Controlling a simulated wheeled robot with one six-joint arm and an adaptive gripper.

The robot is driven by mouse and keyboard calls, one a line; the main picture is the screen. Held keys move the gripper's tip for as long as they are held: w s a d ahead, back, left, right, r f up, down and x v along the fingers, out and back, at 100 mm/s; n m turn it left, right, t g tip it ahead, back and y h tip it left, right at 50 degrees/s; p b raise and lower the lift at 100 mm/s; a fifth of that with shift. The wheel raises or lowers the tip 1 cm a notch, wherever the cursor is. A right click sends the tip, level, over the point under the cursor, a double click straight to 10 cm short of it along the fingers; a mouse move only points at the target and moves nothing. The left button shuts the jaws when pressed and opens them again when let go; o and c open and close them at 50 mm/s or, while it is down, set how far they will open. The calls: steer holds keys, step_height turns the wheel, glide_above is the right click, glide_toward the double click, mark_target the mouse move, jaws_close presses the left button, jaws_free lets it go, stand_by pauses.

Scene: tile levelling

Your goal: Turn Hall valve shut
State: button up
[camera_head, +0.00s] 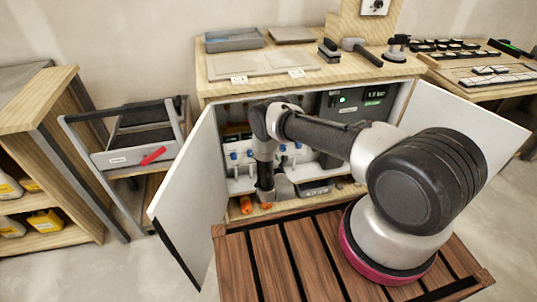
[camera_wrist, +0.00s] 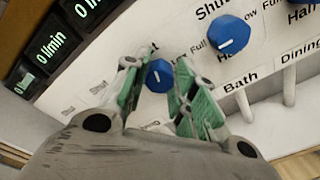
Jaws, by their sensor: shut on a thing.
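In the wrist view, my gripper (camera_wrist: 160,88) has its two green-padded fingers on either side of a small blue valve knob (camera_wrist: 159,76) and is shut on it. The knob has a white mark on its face; I cannot tell its exact angle. The name label under this knob is hidden by my gripper, so I cannot read whether it says Hall. Next to it on the right is another blue knob (camera_wrist: 228,35), with "Bath" below it and "Shut" and "Full" marks around it. In the head view, my arm reaches into the open cabinet and the fingers are hidden.
The "Dining" label (camera_wrist: 300,50) is further right on the white panel. Flow readouts (camera_wrist: 52,46) showing 0 l/min are at the left. In the head view, the open cabinet doors (camera_head: 185,200) flank my arm, and orange items (camera_head: 246,205) lie on the cabinet floor.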

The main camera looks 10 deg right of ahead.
steer(key=shift+s+n, duration=0.1)
steer(key=shift+n, duration=1.5)
steer(key=o, duration=1)
steer(key=shift+o, duration=0.2)
steer(key=s, duration=1.2)
steer(key=shift+r, duration=0.4)
